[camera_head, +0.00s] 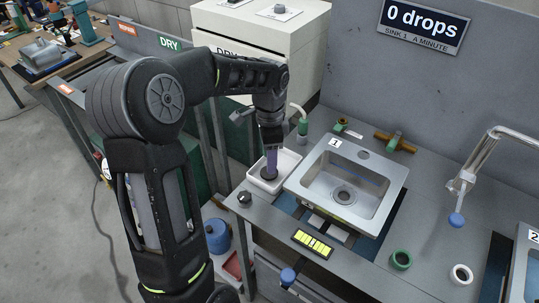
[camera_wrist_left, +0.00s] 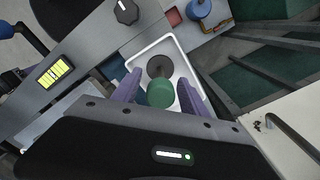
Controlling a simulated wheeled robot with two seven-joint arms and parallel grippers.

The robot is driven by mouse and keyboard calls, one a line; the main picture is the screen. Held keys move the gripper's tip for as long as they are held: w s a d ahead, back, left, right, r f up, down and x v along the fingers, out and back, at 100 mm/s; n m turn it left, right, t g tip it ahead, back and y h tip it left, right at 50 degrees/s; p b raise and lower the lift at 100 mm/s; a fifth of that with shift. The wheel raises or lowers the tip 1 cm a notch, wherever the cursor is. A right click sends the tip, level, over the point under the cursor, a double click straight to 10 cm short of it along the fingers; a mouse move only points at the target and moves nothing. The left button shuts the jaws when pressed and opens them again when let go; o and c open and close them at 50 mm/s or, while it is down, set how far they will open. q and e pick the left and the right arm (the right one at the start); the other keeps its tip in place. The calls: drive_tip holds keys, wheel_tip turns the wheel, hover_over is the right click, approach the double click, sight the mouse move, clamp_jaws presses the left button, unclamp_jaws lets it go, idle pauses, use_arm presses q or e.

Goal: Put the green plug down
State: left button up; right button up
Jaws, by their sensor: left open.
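The green plug (camera_wrist_left: 160,93) shows in the left wrist view as a round green disc between the purple fingers of my left gripper (camera_wrist_left: 161,92). It appears to be at the white tray (camera_wrist_left: 171,40), beside a dark round plug (camera_wrist_left: 160,66). The fingers are apart, with gaps visible on both sides of the green plug. In the head view my left gripper (camera_head: 271,165) points down over the white tray (camera_head: 289,158), left of the sink. The green plug is hidden there. My right gripper is not in view.
The steel sink (camera_head: 370,185) marked 1 is right of the tray. A black knob (camera_head: 244,198) sits at the front edge.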

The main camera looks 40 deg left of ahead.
use_arm(q)
drive_tip(key=shift+r, duration=0.1)
wheel_tip(320, 180, up, 12)
drive_tip(key=shift+r, duration=0.1)
idle(0.4)
